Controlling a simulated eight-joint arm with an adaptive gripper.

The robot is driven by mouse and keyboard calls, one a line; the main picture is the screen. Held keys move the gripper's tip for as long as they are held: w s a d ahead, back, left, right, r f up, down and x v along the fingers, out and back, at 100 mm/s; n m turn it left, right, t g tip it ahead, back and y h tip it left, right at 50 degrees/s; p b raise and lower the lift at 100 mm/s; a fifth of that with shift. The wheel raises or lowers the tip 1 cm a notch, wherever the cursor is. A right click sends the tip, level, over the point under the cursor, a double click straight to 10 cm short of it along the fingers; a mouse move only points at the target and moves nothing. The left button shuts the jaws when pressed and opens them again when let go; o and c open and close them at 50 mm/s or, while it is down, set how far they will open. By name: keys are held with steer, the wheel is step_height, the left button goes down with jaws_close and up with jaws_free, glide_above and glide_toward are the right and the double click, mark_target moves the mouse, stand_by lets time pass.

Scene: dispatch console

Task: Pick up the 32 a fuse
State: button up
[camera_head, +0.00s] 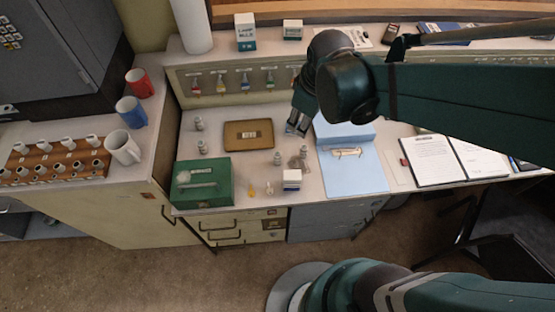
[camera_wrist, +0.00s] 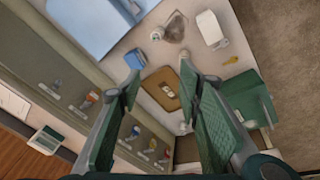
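Several small white fuse-like cylinders stand on the console, but their ratings are too small to read. One (camera_head: 199,123) and another (camera_head: 202,147) are left of the brown tray (camera_head: 228,135), and one (camera_head: 277,158) is at its lower right. A small pale item (camera_head: 250,134) lies in the tray; I cannot tell whether it is a fuse or a label. My gripper (camera_head: 297,122) is above the console, right of the tray in the head view. In the wrist view my gripper (camera_wrist: 172,82) has its fingers wide apart, nothing held, with the tray (camera_wrist: 157,76) visible between them.
Tagged keys (camera_head: 244,82) hang on the back panel. Mugs (camera_head: 124,148) and a brown rack (camera_head: 50,160) of white cylinders stand on the left counter.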

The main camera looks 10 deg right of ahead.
mark_target(277, 154)
steer(key=a+f+n+g+b, duration=0.1)
steer(key=a+f+n, duration=0.1)
steer(key=f, duration=0.3)
steer(key=w+a+f+n+g, duration=0.1)
steer(key=a+f+n, duration=0.2)
steer(key=f, duration=0.2)
steer(key=w+a+f+n+g+b, duration=0.1)
steer(key=a+f+n, duration=0.1)
steer(key=f, duration=0.3)
steer(key=shift+w+a+f+n+h+b, duration=0.15)
steer(key=shift+a+f+n+h+b, duration=0.05)
steer(key=shift+a+n+h+b, duration=0.1)
steer(key=shift+f+b, duration=0.35)
steer(key=shift+f, duration=0.95)
steer(key=shift+f+b, duration=0.85)
steer(key=shift+f, duration=1.75)
steer(key=c, duration=1)
